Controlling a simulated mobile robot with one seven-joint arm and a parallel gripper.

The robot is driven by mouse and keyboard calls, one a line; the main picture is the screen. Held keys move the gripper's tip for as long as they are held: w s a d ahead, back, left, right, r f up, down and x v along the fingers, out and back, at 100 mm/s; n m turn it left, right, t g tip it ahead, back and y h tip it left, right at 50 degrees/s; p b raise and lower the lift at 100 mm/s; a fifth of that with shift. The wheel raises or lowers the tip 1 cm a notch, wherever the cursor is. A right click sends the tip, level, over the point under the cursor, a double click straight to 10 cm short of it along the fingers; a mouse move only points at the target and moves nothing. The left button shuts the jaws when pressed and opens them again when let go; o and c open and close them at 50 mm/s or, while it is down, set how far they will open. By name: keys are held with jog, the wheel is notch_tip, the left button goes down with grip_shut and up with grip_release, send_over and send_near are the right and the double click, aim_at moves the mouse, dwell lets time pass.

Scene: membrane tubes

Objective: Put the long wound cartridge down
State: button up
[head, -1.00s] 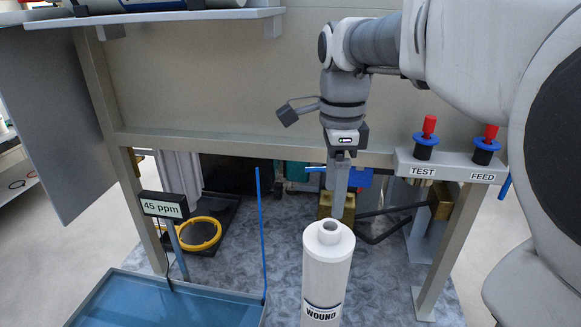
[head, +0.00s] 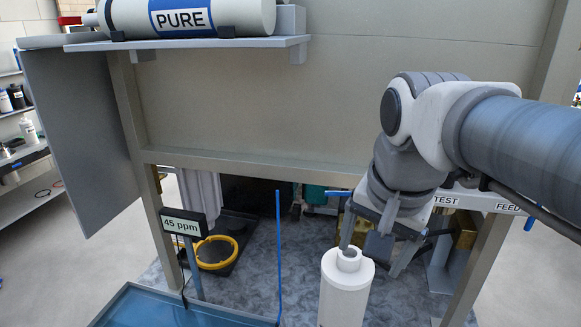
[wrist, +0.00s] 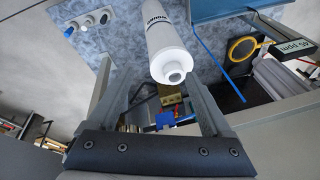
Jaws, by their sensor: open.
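The long white wound cartridge (head: 345,295) stands upright in the lower middle of the head view, its narrow neck at the top and its lower end out of frame. In the wrist view the cartridge (wrist: 164,38) lies beyond the fingers, its neck towards me and its label partly readable. My gripper (head: 372,258) is open and empty, tilted, just behind and to the right of the cartridge's top in the head view. In the wrist view my gripper (wrist: 147,68) shows its two fingers wide apart. The cartridge's top appears between their lines, with no clear contact.
A blue tray (head: 180,308) lies at the lower left, with a blue rod (head: 278,255) upright by it. A 45 ppm display (head: 184,224) stands behind the tray. A frame crossbar (head: 250,166) and a shelf with a PURE cylinder (head: 195,18) are above.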

jog(key=s+f+n+t, duration=0.2)
jog(key=s+f+n, duration=0.3)
jog(key=n, duration=0.2)
jog(key=shift+f, duration=0.1)
jog(key=shift+f+b, duration=1.2)
